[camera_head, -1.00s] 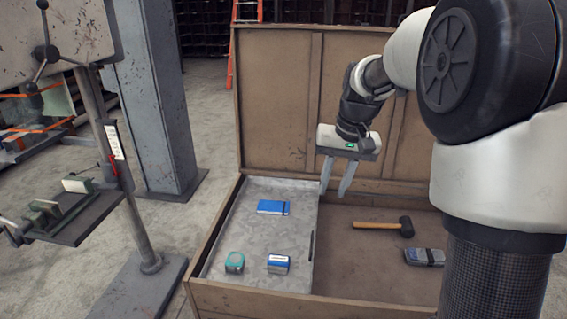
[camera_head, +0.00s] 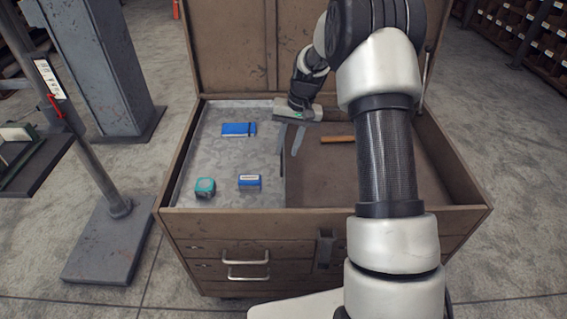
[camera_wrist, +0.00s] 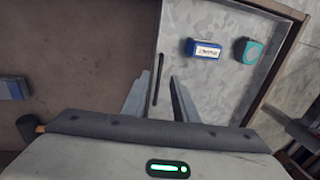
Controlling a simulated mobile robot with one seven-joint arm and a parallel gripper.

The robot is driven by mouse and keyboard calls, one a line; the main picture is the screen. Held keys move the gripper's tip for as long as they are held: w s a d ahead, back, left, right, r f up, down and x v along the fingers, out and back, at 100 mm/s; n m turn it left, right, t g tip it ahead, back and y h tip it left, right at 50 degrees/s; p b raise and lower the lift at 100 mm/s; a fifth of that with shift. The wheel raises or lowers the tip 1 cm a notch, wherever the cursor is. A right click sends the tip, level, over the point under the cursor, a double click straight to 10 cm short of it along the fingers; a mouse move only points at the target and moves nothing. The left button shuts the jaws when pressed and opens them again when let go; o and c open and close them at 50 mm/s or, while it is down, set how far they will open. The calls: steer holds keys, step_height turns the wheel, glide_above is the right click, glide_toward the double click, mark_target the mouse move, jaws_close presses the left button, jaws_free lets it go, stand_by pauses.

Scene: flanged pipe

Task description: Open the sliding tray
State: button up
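The sliding tray (camera_head: 222,162) is a flat grey metal tray at the left side of the open wooden chest. It also shows in the wrist view (camera_wrist: 225,85). My gripper (camera_head: 287,153) points down over that inner edge. Its two fingers are apart and empty, and in the wrist view my gripper (camera_wrist: 160,88) has the handle between its fingertips in the picture. I cannot tell how far above the handle they are.
A blue notebook (camera_head: 239,129), a teal tape measure (camera_head: 205,187) and a blue-white box (camera_head: 249,183) lie on the tray. The right compartment holds a hammer (camera_head: 338,139) and a grey-blue item (camera_wrist: 14,89). The raised lid (camera_head: 235,45) stands behind; a drill-press-like stand (camera_head: 95,150) is left.

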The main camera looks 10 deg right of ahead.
mark_target(282, 167)
steer(key=f, duration=0.3)
steer(key=a+f, duration=0.1)
steer(key=f, duration=0.2)
steer(key=shift+w+a+f+b, duration=0.1)
steer(key=shift+a+b, duration=0.05)
steer(key=shift+b, duration=0.2)
jaws_close()
stand_by(1.1)
